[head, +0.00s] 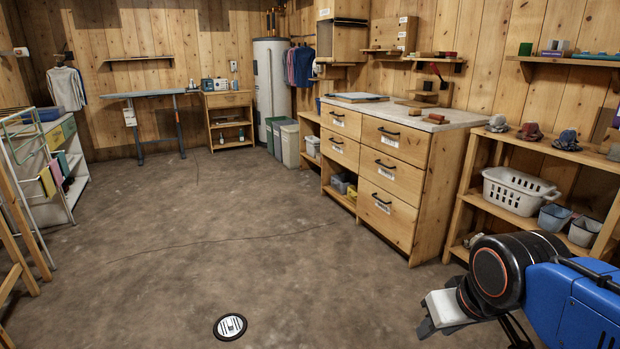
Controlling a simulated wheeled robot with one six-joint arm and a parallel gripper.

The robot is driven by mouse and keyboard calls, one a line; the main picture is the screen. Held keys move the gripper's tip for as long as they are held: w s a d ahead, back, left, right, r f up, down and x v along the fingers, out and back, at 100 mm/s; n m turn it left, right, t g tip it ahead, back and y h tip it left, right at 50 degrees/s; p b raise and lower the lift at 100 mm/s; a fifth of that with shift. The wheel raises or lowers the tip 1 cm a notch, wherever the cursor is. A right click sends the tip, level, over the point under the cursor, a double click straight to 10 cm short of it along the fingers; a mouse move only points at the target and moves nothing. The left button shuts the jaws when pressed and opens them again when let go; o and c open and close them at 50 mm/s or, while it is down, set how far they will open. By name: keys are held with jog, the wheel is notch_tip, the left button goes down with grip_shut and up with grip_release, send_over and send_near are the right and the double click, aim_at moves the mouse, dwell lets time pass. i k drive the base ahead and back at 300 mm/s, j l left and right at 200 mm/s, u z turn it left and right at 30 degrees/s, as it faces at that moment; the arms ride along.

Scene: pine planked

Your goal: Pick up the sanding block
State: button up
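I cannot tell for sure which thing is the sanding block. A small brownish block (436,118) lies on the worktop of the wooden drawer cabinet (440,190), near its front right corner. A smaller reddish piece (414,112) lies to its left. My arm reaches in at the lower right. Its pale end, my gripper (445,309), is low over the floor in front of the right shelf unit, well apart from the worktop. Its fingers are not clear enough to show whether they are open or shut.
A shelf unit (458,213) with a white basket (517,190) stands right of the cabinet. A drying rack (25,185) stands at left. Bins (289,145) stand farther back.

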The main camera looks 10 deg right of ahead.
aim_at(412, 111)
jog(key=i+z, duration=0.2)
jog(key=i, duration=0.25)
jog(key=i+z, duration=0.2)
jog(key=i, duration=0.25)
jog(key=i+j+z, duration=0.2)
jog(key=i, duration=0.25)
jog(key=i+j+z, duration=0.2)
jog(key=i, duration=0.2)
